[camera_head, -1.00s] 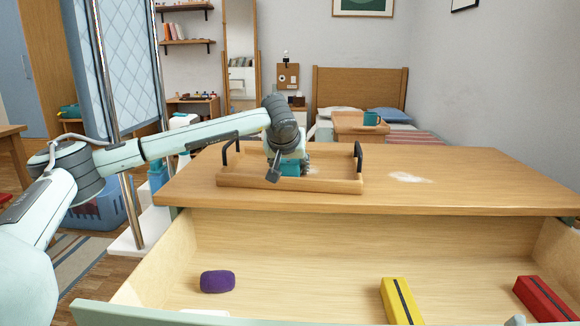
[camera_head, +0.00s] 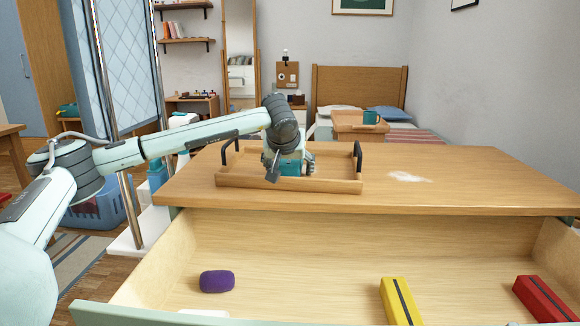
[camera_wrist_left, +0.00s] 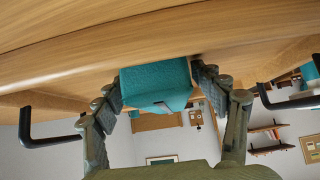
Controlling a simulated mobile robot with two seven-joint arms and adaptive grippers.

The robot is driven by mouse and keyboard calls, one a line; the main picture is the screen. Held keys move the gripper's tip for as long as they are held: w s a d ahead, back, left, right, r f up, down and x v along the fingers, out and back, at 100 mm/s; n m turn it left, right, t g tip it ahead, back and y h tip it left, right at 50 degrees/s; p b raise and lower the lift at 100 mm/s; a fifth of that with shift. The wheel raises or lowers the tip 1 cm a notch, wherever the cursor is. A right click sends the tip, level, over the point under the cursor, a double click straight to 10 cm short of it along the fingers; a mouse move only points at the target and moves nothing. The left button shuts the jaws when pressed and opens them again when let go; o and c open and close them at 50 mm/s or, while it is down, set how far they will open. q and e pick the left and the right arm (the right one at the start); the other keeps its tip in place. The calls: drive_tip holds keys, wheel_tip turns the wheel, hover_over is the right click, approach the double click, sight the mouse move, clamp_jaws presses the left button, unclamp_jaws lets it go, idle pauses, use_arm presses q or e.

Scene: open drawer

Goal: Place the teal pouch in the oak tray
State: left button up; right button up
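The teal pouch (camera_head: 291,169) is inside the oak tray (camera_head: 290,184), low at its floor, partly hidden by my left gripper. My left gripper (camera_head: 291,166) reaches down into the tray with a finger on each side of the pouch. In the left wrist view the pouch (camera_wrist_left: 157,80) sits between the two splayed fingers (camera_wrist_left: 158,85). The fingers look open around it, with a slim gap at the right one. The tray stands on the desk top, with black handles at its ends. My right gripper is not in view.
The open drawer in front holds a purple item (camera_head: 217,281), a yellow box (camera_head: 401,302), a red box (camera_head: 544,298) and a partly cut-off white item (camera_head: 205,313).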

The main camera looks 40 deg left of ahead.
use_arm(q)
drive_tip(key=p+v, duration=0.1)
drive_tip(key=v, duration=1.1)
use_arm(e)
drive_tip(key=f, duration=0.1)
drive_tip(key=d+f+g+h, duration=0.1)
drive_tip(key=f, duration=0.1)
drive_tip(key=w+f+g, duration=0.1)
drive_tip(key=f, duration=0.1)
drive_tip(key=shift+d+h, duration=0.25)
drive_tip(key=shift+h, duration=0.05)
use_arm(q)
drive_tip(key=shift+w+a, duration=0.1)
drive_tip(key=shift+c, duration=0.3)
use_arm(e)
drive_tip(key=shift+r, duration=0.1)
